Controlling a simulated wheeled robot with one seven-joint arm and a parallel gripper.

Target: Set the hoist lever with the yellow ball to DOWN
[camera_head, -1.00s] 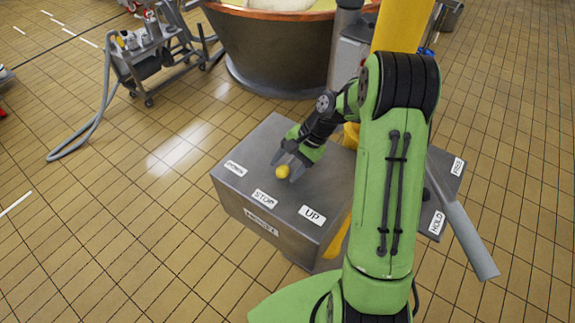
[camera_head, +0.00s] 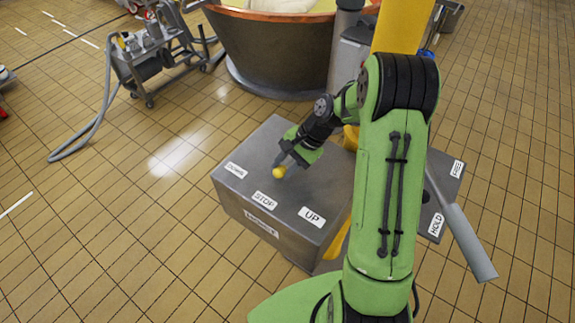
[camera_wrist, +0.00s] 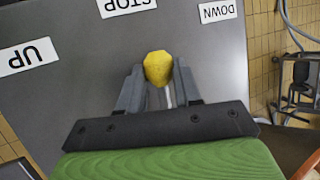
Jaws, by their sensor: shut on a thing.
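The yellow ball (camera_head: 278,172) tops the hoist lever on the grey hoist box (camera_head: 237,205). In the head view the ball is behind the STOP label (camera_head: 264,200), between the DOWN label (camera_head: 236,170) and the UP label (camera_head: 312,217). My gripper (camera_head: 284,160) is shut on the lever at the ball. In the wrist view the ball (camera_wrist: 158,68) sits between the fingertips, with a thin pale rod below it. The wrist view also shows the STOP label (camera_wrist: 127,5) and the DOWN label (camera_wrist: 218,11). The lever's base is hidden.
A second lever (camera_head: 460,228) with a HOLD label (camera_head: 436,224) stands to the right, beyond my arm. A yellow post (camera_head: 402,28) and a copper vat (camera_head: 280,50) are behind. A wheeled cart (camera_head: 155,60) with a hose stands at the upper left.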

